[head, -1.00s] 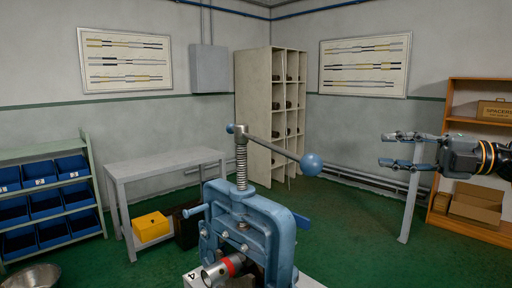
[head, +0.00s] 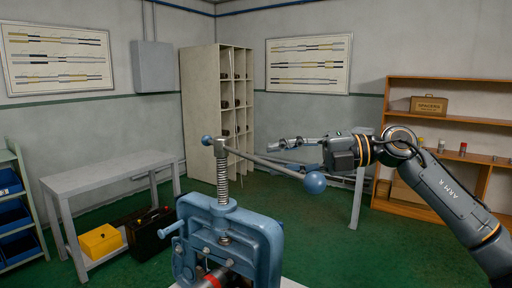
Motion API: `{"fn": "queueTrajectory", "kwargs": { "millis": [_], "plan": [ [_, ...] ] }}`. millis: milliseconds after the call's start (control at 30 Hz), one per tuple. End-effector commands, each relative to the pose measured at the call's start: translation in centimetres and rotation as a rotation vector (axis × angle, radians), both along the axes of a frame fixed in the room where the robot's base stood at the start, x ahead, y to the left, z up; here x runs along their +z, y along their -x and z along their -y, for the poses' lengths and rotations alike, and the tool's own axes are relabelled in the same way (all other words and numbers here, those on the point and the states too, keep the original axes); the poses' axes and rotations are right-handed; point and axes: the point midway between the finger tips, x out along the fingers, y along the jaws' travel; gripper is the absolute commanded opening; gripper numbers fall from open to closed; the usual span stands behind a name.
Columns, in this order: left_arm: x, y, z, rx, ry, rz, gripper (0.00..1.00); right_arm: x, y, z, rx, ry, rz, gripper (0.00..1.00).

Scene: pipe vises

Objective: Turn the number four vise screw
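A blue pipe vise (head: 262,232) stands at the bottom centre, with a pipe bearing a red band (head: 214,279) in its jaws. Its threaded screw (head: 222,180) rises upright from the frame. A grey handle bar (head: 258,160) crosses the screw's top, with a small blue ball (head: 207,140) at the left end and a larger one (head: 315,182) at the near right end. No number shows on this vise now. My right gripper (head: 272,150) points left, behind and above the bar's right half, apparently open and empty; the bar partly hides its lower finger. My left gripper is out of view.
A beige pigeonhole cabinet (head: 199,120) stands behind the vise. Wooden shelves (head: 455,119) stand at right. Green floor is clear between.

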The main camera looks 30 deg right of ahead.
Motion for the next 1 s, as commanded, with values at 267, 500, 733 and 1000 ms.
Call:
{"fn": "queueTrajectory", "kwargs": {
  "millis": [267, 500, 733, 1000],
  "plan": [
    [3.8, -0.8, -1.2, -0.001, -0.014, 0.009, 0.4, 0.1, -2.4, -2.8, 0.0, -0.004, 0.002, 0.35],
    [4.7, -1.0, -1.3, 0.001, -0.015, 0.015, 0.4, -0.5, -3.3, -3.9, 0.001, -0.002, 0.003, 0.35],
    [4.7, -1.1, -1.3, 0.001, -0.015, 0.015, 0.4, -0.7, -3.4, -4.0, 0.0, 0.0, 0.001, 0.35],
    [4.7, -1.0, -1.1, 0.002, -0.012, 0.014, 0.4, -0.7, -3.4, -3.9, 0.0, 0.0, 0.001, 0.0]
  ]
}}
